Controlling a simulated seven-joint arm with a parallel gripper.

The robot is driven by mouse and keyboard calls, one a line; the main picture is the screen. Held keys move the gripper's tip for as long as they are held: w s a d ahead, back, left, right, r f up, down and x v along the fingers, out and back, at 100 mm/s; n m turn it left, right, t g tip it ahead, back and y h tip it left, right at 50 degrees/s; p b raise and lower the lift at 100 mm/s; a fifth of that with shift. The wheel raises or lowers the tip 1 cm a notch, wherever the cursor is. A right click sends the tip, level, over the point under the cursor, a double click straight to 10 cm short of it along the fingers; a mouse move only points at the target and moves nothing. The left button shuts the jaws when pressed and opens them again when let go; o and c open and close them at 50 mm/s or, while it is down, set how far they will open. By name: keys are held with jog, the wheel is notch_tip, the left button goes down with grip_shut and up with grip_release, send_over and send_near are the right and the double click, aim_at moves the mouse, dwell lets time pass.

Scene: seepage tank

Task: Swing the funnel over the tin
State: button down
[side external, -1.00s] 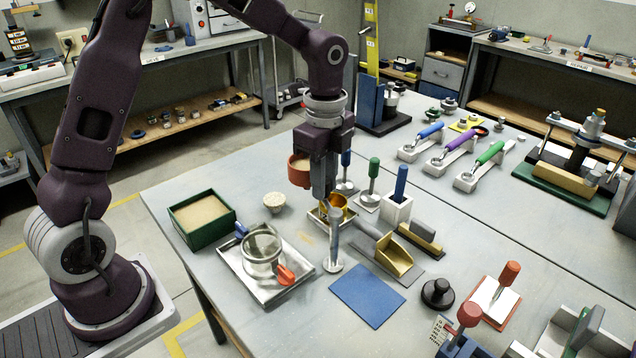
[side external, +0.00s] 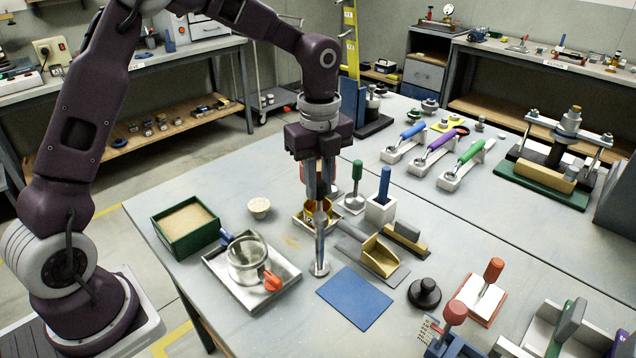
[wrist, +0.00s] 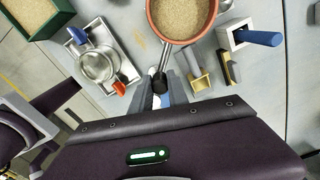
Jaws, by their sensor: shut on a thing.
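The funnel (wrist: 182,18) is a terracotta-red cup filled with sand, with a short dark-knobbed handle towards my gripper in the wrist view. My gripper (wrist: 161,95) is shut on this handle. In the side view my gripper (side external: 320,200) hides most of the funnel, and only red edges of it show behind the fingers. A metal post (side external: 320,258) on a round foot stands just below the fingers. The gold-yellow tin (side external: 310,211) sits low in a small tray behind the fingers, partly hidden. The funnel appears above it, but exact alignment cannot be told.
Left are a tray (side external: 222,274) with a glass-like strainer (side external: 246,262), a green sand box (side external: 186,228) and a small bowl (side external: 259,207). Right are a brass scoop (side external: 380,256), a white block (side external: 381,210) with a blue handle, and a green-handled tamper (side external: 356,180). A blue mat (side external: 354,298) lies in front.

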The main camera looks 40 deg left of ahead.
jog(key=shift+w+r, duration=0.1)
jog(key=c, duration=1.3)
grip_release()
notch_tip(320, 180, up, 7)
jog(key=s+r+n+t+y, duration=0.1)
jog(key=s+r+n+t, duration=0.1)
jog(key=s+r+n, duration=0.55)
jog(key=s+f+n+t, duration=0.1)
jog(key=s+n, duration=0.3)
jog(key=s, duration=0.2)
jog(key=s+n+t, duration=0.1)
jog(key=s+n, duration=0.4)
jog(key=s, duration=0.1)
jog(key=s+f+n+t+h, duration=0.1)
jog(key=s+n, duration=0.3)
jog(key=s, duration=0.3)
jog(key=shift+a+f+n+t, duration=0.3)
jog(key=shift+n, duration=0.05)
